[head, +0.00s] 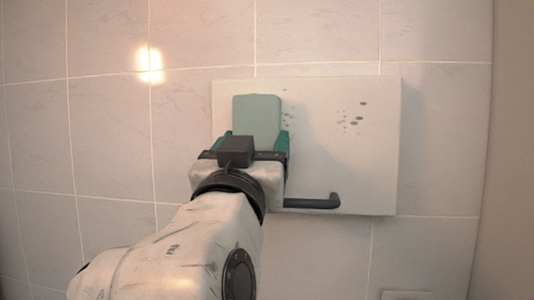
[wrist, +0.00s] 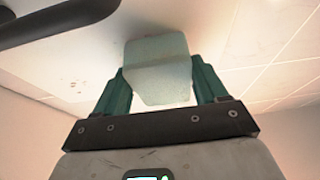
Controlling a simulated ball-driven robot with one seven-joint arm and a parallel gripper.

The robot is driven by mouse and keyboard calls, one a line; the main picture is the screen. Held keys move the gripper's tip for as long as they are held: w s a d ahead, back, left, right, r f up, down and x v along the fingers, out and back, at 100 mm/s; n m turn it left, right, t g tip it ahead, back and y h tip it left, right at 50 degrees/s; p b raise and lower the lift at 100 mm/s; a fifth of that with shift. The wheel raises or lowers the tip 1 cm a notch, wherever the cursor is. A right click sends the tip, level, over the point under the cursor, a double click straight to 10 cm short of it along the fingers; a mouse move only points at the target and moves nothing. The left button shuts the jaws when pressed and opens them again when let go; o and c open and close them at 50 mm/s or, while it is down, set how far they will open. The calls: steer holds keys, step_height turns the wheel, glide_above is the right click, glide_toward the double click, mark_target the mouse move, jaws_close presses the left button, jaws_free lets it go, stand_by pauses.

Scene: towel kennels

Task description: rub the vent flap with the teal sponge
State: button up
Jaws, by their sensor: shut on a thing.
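The vent flap (head: 365,165) is a pale rectangular panel on the tiled wall, with a dark bent handle (head: 312,203) near its lower edge. Clusters of dark spots show on its right part and near the sponge. My gripper (head: 254,140) is shut on the teal sponge (head: 257,117), a pale teal block, in front of the panel's left part. In the wrist view, the sponge (wrist: 157,68) sits between the two green fingers, its far end close to the panel (wrist: 70,75). I cannot tell whether it touches. My arm hides the panel's lower left.
The wall (head: 110,120) is of pale tiles with a bright light reflection at the upper left. A plain side wall (head: 510,150) stands at the right. A small pale plate (head: 405,295) shows at the bottom right. The handle stands out close to my gripper.

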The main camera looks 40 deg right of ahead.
steer(key=shift+w+a+f+b, duration=0.1)
steer(key=shift+w+a+b, duration=1.3)
steer(key=shift+w+a, duration=1.05)
steer(key=shift+w+a+r+p, duration=0.1)
steer(key=shift+r+p, duration=0.2)
steer(key=shift+r, duration=0.3)
steer(key=shift+s+d+p, duration=0.35)
steer(key=shift+s+d, duration=3.3)
steer(key=shift+s+d+p, duration=1.75)
steer(key=shift+s+d, duration=1.75)
steer(key=shift+w+a+f+b, duration=0.1)
steer(key=shift+w+a+b, duration=1)
steer(key=shift+w+a, duration=0.95)
steer(key=shift+w+a+b, duration=2.15)
steer(key=shift+w+a, duration=2.9)
